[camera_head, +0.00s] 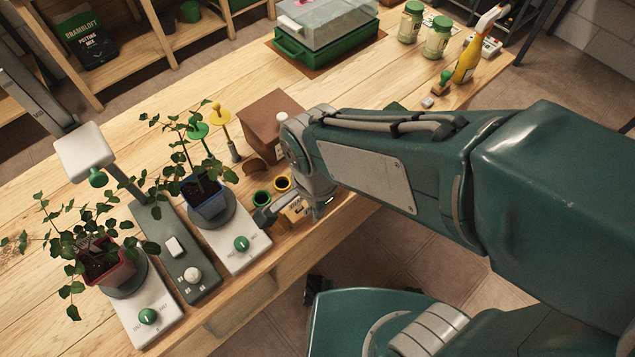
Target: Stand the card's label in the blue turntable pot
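The blue pot (211,207) holds a leafy seedling and stands on a round grey turntable with a white base and green knob (241,243). Behind it, a green round-topped marker (197,131) and a yellow round-topped marker (219,114) stand upright, partly hidden by leaves; these may be labels. I cannot make out a card for certain. My gripper (290,214) points down near the front table edge, right of the blue pot and apart from it. Its fingers are small and partly hidden beside a small wooden piece (293,210); I cannot tell whether they hold it.
A red pot (110,268) with a seedling stands on another turntable at left. A grey control box (177,255) lies between. Green-rimmed (262,198) and yellow-rimmed (282,184) cups and a brown box (268,122) are near my wrist. A green propagator (325,48) stands behind.

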